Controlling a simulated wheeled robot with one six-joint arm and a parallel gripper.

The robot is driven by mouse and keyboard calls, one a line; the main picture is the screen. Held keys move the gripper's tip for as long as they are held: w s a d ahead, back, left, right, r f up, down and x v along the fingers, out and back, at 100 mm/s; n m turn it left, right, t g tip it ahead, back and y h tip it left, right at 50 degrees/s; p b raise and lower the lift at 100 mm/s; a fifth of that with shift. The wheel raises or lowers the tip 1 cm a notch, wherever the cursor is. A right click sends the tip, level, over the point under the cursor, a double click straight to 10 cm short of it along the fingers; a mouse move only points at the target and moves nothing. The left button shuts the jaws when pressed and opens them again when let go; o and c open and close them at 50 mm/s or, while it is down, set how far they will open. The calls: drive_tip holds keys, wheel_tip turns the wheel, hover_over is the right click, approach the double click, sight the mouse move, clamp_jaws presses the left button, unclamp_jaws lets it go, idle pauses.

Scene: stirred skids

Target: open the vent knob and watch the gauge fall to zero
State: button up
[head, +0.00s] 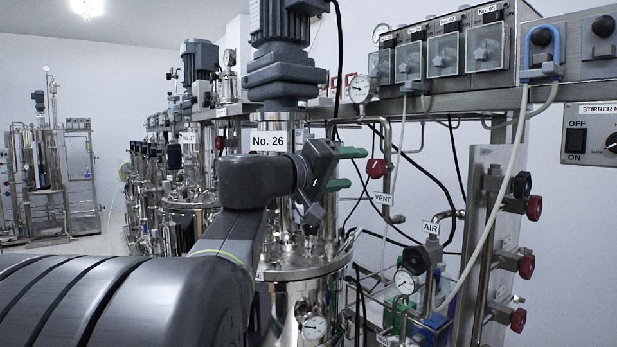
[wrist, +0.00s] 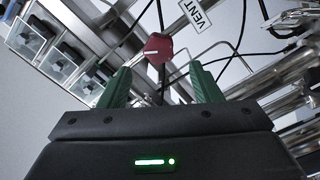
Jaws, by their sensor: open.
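The red vent knob (head: 375,168) sits on a steel pipe next to the VENT label (head: 382,198). In the wrist view the knob (wrist: 158,49) has a white mark on its face, and the VENT label (wrist: 194,15) is above right. My gripper (head: 352,168) is open, its green fingers pointing right toward the knob. In the wrist view the fingertips (wrist: 160,72) stand to either side below the knob, with nothing between them; they look apart from it. A round white gauge (head: 359,89) is above the knob; its reading is too small to tell.
The No. 26 steel vessel (head: 295,300) stands beside my arm, with its own lower gauge (head: 314,327). Another gauge (head: 405,281) is near the AIR label (head: 430,228). Red valve knobs (head: 526,266) line the right panel. Cables and thin pipes run around the vent knob.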

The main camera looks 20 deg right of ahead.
drive_tip(key=v, duration=0.6)
drive_tip(key=shift+b, duration=0.35)
